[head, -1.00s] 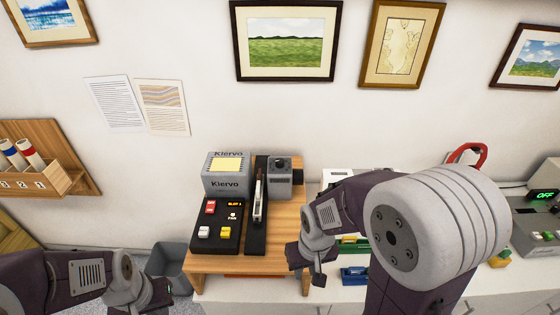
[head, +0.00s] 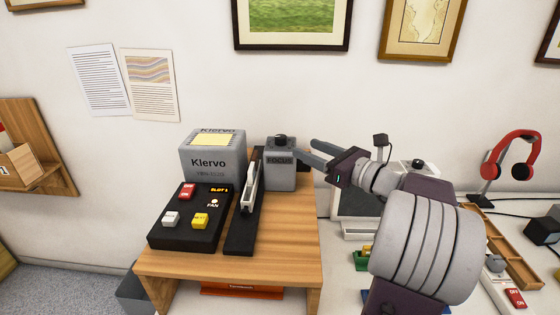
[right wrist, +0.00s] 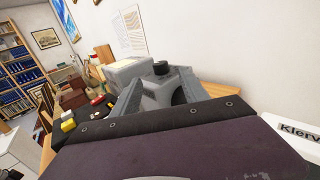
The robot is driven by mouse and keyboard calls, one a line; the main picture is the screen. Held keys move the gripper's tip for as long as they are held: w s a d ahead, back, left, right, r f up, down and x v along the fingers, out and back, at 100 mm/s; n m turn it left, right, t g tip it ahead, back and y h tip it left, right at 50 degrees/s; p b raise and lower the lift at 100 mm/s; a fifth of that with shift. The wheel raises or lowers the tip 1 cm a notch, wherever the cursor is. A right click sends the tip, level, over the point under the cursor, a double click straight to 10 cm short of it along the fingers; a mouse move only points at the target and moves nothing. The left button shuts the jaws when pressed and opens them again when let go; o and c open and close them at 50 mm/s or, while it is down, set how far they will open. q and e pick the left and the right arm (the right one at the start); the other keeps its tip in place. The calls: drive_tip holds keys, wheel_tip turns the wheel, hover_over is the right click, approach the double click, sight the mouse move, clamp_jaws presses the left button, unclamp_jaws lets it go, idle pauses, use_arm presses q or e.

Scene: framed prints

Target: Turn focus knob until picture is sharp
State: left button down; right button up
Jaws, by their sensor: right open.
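The focus knob (head: 281,139) is a short black cylinder on top of a grey box marked FOCUS (head: 280,172), on the wooden table. My right gripper (head: 306,149) is open, its fingers pointing left at the box's right side, close to the knob. In the right wrist view the knob (right wrist: 160,68) shows between and beyond the open fingers (right wrist: 160,80). Whether the fingers touch the box is unclear. The grey Klervo unit (head: 208,160) stands left of the box. No projected picture is seen on the wall. My left gripper is not in view.
A black control panel (head: 187,220) with red, white and yellow buttons lies in front of the Klervo unit. A black rail (head: 241,237) with an upright slide piece runs beside it. Red headphones (head: 517,150) stand at the right. Framed prints hang above.

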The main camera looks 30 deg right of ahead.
sight(285, 139)
drive_tip(key=x, duration=0.9)
drive_tip(key=shift+w, duration=0.1)
drive_tip(key=shift+a, duration=0.1)
clamp_jaws()
